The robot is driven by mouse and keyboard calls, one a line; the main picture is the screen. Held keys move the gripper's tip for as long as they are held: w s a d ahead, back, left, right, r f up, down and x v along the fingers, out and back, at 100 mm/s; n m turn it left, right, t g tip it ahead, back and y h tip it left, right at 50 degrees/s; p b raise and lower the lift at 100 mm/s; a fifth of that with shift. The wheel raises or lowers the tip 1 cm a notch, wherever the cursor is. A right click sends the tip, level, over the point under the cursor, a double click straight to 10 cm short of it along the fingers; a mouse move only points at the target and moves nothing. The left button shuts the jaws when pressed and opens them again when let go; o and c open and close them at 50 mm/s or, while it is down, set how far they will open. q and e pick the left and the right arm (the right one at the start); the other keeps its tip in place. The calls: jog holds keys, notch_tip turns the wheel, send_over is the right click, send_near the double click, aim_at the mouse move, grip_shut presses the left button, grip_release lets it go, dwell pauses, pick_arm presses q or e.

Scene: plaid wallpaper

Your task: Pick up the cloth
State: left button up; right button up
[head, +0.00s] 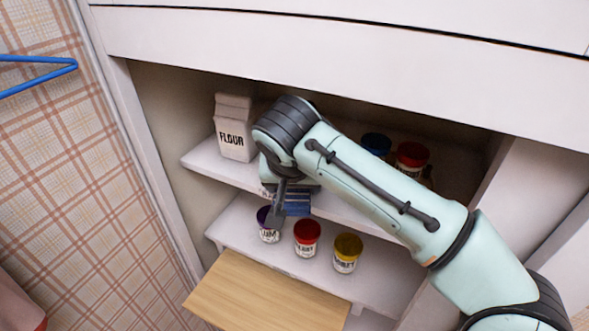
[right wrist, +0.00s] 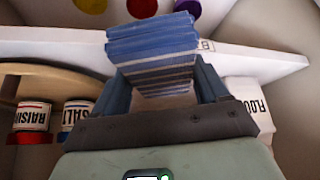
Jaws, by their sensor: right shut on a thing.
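The cloth is a folded blue stack with striped layers; it fills the middle of the right wrist view (right wrist: 152,42). In the head view a blue part of the cloth (head: 298,203) shows below my right gripper (head: 285,203), in front of the upper shelf's edge. My right gripper is shut on the cloth, with one finger on each side of it in the right wrist view (right wrist: 165,92). The arm hides part of the cloth in the head view. My left gripper is not in view.
A flour carton (head: 234,128) stands left on the upper shelf (head: 205,163). Jars with blue (head: 376,143) and red lids (head: 412,153) stand right. On the lower shelf are purple-lidded (head: 266,226), red-lidded (head: 307,237) and yellow-lidded jars (head: 347,253). A wooden board (head: 262,293) lies below.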

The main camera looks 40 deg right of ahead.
jog(key=s+a+b, duration=0.1)
jog(key=s+a, duration=0.6)
jog(key=s, duration=0.1)
jog(key=shift+s, duration=0.15)
